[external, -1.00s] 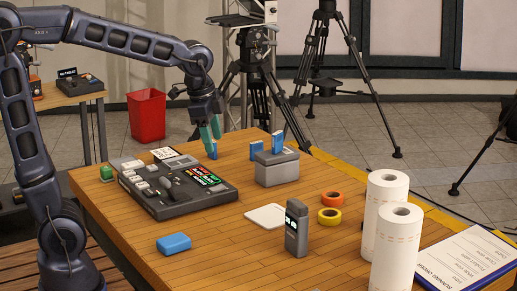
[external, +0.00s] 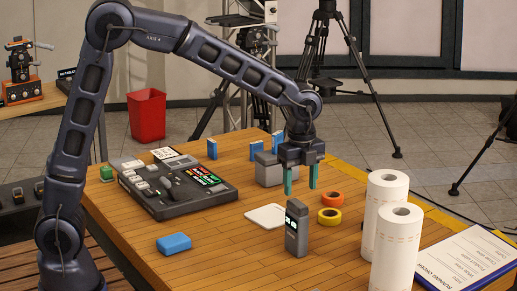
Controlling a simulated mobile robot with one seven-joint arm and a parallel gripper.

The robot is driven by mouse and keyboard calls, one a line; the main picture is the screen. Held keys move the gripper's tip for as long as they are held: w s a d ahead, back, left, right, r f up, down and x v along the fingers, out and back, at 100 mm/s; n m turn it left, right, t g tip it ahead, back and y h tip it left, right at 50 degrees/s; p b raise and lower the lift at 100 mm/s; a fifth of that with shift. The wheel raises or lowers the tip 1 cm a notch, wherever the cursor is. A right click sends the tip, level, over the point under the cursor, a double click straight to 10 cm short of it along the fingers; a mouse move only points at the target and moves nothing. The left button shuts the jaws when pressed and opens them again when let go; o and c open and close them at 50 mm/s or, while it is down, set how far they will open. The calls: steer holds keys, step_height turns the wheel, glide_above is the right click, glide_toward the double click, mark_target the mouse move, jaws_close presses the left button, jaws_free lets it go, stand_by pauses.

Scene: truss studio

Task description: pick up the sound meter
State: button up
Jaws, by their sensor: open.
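The sound meter (external: 296,230) looks to be the dark grey upright handheld device with a small lit display, standing on the wooden table (external: 240,260) toward the front. My gripper (external: 301,178) points down above the table, behind the meter and a little above its top. Its two teal fingers are apart with nothing between them. The meter stands free of the fingers, and its front and display are in plain view.
A grey box (external: 267,170) is behind my gripper. A mixing console (external: 172,189) fills the left; the front table is mostly clear.

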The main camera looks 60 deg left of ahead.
mark_target(297, 218)
steer(key=f, duration=1)
steer(key=shift+s+a+f, duration=0.15)
steer(key=shift+a+f, duration=0.05)
steer(key=shift+f, duration=0.1)
steer(key=shift+c, duration=0.3)
jaws_close()
